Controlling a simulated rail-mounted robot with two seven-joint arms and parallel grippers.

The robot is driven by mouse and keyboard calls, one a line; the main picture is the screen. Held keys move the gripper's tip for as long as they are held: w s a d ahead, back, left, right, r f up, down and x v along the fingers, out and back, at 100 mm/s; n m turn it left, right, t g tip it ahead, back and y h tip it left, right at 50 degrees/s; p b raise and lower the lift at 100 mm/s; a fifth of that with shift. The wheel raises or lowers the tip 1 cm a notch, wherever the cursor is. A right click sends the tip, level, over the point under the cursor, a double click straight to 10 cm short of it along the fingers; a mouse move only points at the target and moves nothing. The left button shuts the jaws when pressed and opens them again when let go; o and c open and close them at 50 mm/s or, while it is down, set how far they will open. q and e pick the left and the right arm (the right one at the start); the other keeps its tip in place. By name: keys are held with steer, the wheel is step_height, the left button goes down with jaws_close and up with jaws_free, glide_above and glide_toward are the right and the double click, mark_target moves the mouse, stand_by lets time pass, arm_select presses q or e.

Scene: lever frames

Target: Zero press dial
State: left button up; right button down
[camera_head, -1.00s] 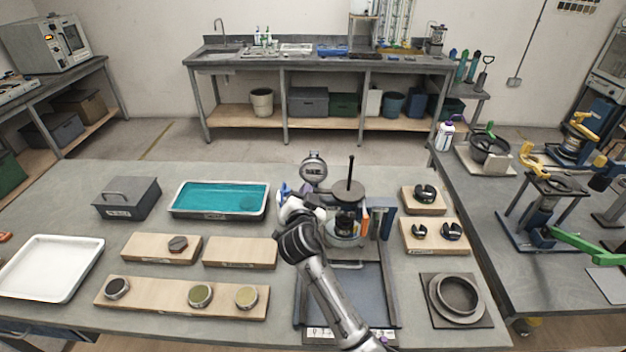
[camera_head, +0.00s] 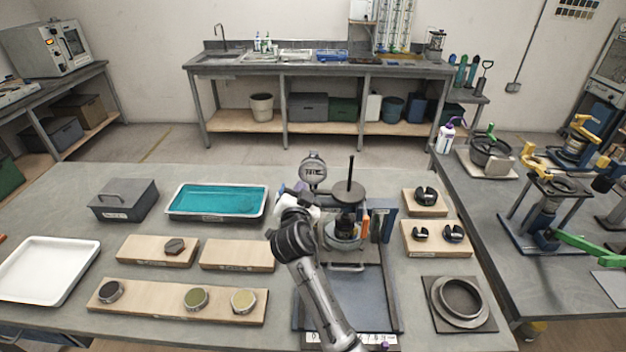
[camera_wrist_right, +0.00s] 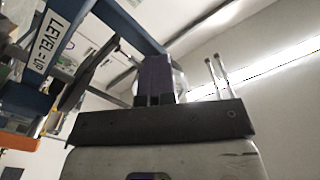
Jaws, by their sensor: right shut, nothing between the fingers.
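The press (camera_head: 344,234) stands on a dark base tray at the middle of the table, with a dark round plate and upright rod on top. Its round dial (camera_head: 313,171) sits at the upper left of the press, facing me; its reading is too small to tell. My right gripper (camera_head: 298,193) is just below and left of the dial, with its fingertips partly hidden by the wrist. In the right wrist view its dark fingers (camera_wrist_right: 158,77) are shut and empty. A blue frame bar marked "LEVEL=UP" (camera_wrist_right: 52,48) shows left of them. My left gripper is out of view.
A teal-filled tray (camera_head: 217,202) and grey lidded box (camera_head: 124,200) lie left of the press. Holders with black parts (camera_head: 425,197) and a metal ring (camera_head: 459,299) lie to the right.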

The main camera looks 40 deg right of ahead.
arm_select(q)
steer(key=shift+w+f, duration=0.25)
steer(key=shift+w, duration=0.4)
arm_select(e)
steer(key=v, duration=0.5)
steer(key=shift+w+a, duration=0.3)
steer(key=shift+a, duration=0.1)
